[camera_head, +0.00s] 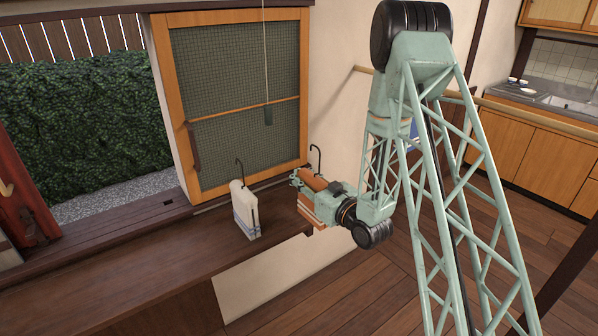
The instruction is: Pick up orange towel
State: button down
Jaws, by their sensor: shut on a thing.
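The orange towel (317,183) is in the head view, right of the middle of the wooden ledge. It is partly hidden behind my gripper; orange shows above and below the jaws, with a pale band near its lower edge. A black hook rises just above it. My gripper (306,197) reaches in from the right and is shut on the orange towel. I cannot tell whether the towel's lower edge touches the ledge.
A white towel (244,212) with blue stripes hangs upright to the left, under its own black hook. The dark wooden ledge (140,275) is clear to the left. A screened wooden window (235,100) stands behind.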

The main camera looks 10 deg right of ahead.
jog(key=shift+s, duration=0.15)
dwell(0.7)
jog(key=w+d+r+m+t+h, duration=0.1)
jog(key=w+d+r+m+h, duration=0.3)
jog(key=w+r+m+h, duration=0.1)
jog(key=shift+w+d+r+t+h, duration=0.15)
jog(key=shift+w+r+t+h, duration=0.15)
jog(key=shift+w+r+h, duration=0.8)
jog(key=shift+s+f, duration=0.15)
jog(key=shift+f, duration=0.1)
